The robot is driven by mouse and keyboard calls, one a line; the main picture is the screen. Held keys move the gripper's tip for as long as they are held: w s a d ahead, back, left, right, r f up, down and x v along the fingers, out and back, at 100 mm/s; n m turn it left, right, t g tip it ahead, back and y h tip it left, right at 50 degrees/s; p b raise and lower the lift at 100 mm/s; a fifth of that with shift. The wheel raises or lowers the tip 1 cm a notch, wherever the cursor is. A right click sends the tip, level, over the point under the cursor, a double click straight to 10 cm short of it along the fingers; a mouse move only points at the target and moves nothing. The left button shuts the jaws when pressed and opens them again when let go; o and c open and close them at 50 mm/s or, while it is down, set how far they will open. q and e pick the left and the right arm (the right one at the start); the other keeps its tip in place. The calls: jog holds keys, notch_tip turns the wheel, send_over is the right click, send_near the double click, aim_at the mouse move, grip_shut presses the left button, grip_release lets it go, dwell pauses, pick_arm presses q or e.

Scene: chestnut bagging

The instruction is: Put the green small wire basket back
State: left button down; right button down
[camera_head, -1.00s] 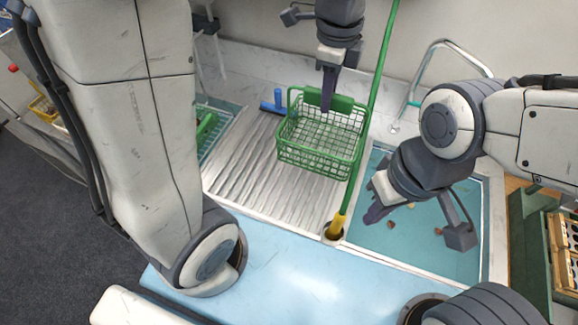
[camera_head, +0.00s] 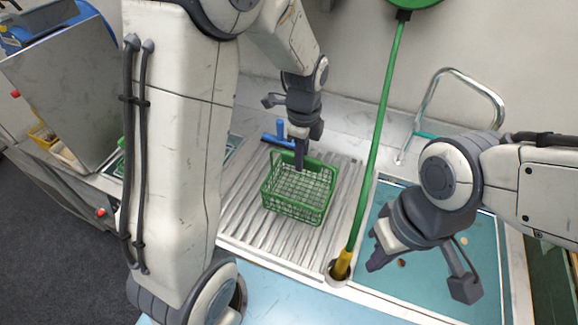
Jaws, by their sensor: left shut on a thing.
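The green small wire basket (camera_head: 297,203) is upright over the ridged metal drainboard, and it looks empty. I cannot tell whether its base touches the ridges. My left gripper (camera_head: 300,168) comes down from above at the basket's far rim and is shut on it; the fingertips are partly hidden. My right gripper (camera_head: 376,262) hangs over the blue-green sink at the right, apart from the basket.
The ridged drainboard (camera_head: 254,208) is bare around the basket. A blue squeegee-like tool (camera_head: 279,136) lies behind it. A green pole with a yellow end (camera_head: 342,264) stands between drainboard and sink (camera_head: 420,290). A chrome faucet (camera_head: 455,78) is at the back right.

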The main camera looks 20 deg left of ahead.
pick_arm(q)
jog(key=a+f, duration=0.1)
jog(key=f, duration=0.1)
jog(key=w+a+f+p, duration=0.1)
jog(key=f, duration=0.1)
jog(key=w+a+f+p, duration=0.1)
jog(key=a+f, duration=0.1)
jog(key=shift+f, duration=0.35)
jog(key=c, duration=0.8)
grip_release()
